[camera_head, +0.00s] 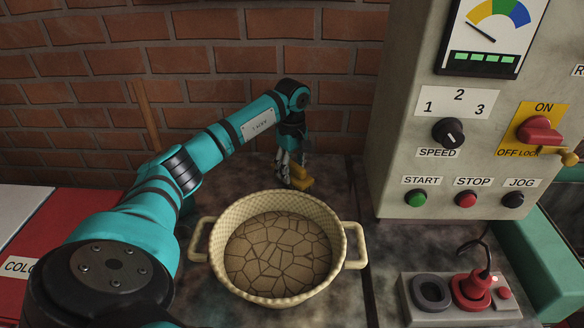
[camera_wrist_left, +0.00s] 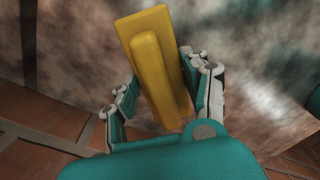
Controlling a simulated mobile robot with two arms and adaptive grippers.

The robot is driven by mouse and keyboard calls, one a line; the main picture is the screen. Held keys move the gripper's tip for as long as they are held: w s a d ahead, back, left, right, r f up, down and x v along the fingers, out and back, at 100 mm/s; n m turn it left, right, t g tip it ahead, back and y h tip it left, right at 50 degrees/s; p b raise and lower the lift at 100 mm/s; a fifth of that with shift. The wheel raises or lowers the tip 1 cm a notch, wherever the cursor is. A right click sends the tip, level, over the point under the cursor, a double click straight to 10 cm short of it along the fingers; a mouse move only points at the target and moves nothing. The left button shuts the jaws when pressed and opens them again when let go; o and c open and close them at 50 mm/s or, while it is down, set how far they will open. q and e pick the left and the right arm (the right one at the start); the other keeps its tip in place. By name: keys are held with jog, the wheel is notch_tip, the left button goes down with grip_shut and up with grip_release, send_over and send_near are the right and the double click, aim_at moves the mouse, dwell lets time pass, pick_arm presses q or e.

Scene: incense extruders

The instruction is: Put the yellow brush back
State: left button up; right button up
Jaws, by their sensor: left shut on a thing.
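The yellow brush (camera_head: 300,178) is behind the cream basket, low over the dark mottled surface. It also shows in the left wrist view (camera_wrist_left: 157,70), lying between my fingers. My left gripper (camera_head: 289,172) is shut on it, pointing down near the brick wall. In the wrist view the fingers of the left gripper (camera_wrist_left: 160,88) stand on both sides of the brush's handle. I cannot tell whether the brush touches the surface. My right gripper is not in view.
A cream basket (camera_head: 205,246) with cracked brown contents stands in front of the brush. A grey control cabinet (camera_head: 390,140) rises at the right. A grey box (camera_head: 425,315) with a red plug (camera_head: 470,291) is at the lower right. A brick wall (camera_head: 200,60) closes off the back.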

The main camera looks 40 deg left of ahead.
aim_at(292, 163)
pick_arm(q)
jog(key=shift+f, duration=0.1)
jog(key=o, duration=1.1)
notch_tip(292, 163, up, 12)
